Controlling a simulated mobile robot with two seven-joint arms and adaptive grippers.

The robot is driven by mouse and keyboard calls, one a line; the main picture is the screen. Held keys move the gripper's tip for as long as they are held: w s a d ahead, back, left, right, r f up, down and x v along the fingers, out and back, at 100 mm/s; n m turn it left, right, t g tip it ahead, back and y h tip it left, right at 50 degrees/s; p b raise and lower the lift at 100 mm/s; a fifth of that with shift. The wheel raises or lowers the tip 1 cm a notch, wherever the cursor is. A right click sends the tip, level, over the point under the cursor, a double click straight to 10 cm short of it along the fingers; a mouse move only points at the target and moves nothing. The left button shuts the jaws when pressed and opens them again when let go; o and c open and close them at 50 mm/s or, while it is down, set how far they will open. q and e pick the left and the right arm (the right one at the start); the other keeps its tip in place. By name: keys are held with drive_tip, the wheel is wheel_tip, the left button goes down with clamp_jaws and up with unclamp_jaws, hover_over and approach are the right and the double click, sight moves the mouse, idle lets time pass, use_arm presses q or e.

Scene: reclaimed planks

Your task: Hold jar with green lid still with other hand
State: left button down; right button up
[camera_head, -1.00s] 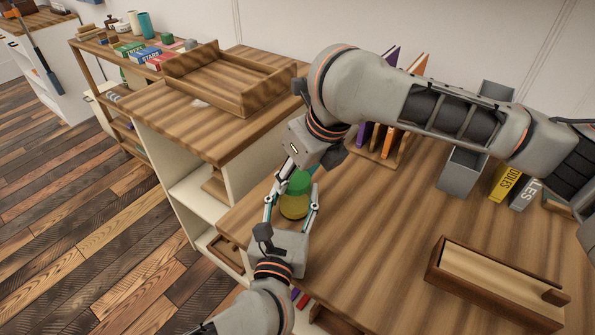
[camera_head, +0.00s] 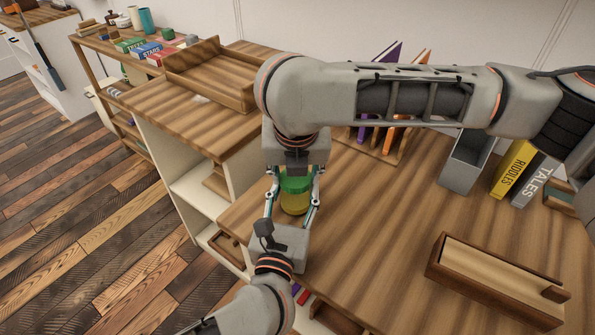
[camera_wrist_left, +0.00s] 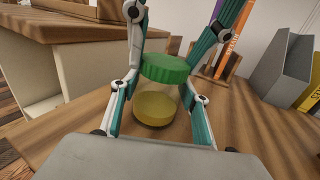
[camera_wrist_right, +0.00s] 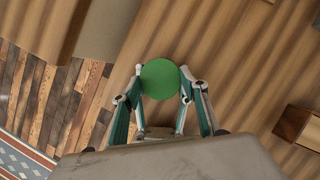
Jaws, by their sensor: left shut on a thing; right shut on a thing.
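The jar (camera_head: 294,205) has a clear body with yellow contents and stands upright on the wooden counter. Its green lid (camera_head: 297,185) is on top, partly hidden by my grippers in the head view. My left gripper (camera_head: 294,198) reaches from the front and is shut around the jar's body; the jar also shows in the left wrist view (camera_wrist_left: 155,107). My right gripper (camera_wrist_right: 163,82) points down from above with its fingers on either side of the round lid (camera_wrist_right: 160,78), shut on it. My right wrist hides the space above the lid in the head view.
A wooden box (camera_head: 495,282) lies at the front right of the counter (camera_head: 380,230). A grey holder (camera_head: 464,160), yellow and grey books, and a rack with purple and orange books stand behind. A wooden tray (camera_head: 208,88) sits on the left unit.

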drive_tip(key=m, duration=0.1)
drive_tip(key=m+h, duration=0.1)
drive_tip(key=m, duration=0.1)
drive_tip(key=shift+a+r, duration=0.1)
drive_tip(key=shift+a, duration=0.15)
drive_tip(key=m+h, duration=0.1)
drive_tip(key=m, duration=0.3)
drive_tip(key=shift+w+a+g+h, duration=0.1)
drive_tip(key=shift+g+h, duration=0.3)
drive_tip(key=m+g, duration=0.1)
drive_tip(key=m, duration=0.2)
drive_tip(key=m+h, duration=0.1)
drive_tip(key=m, duration=0.2)
drive_tip(key=shift+w+g, duration=0.15)
drive_tip(key=shift+g, duration=0.25)
drive_tip(key=o, duration=0.7)
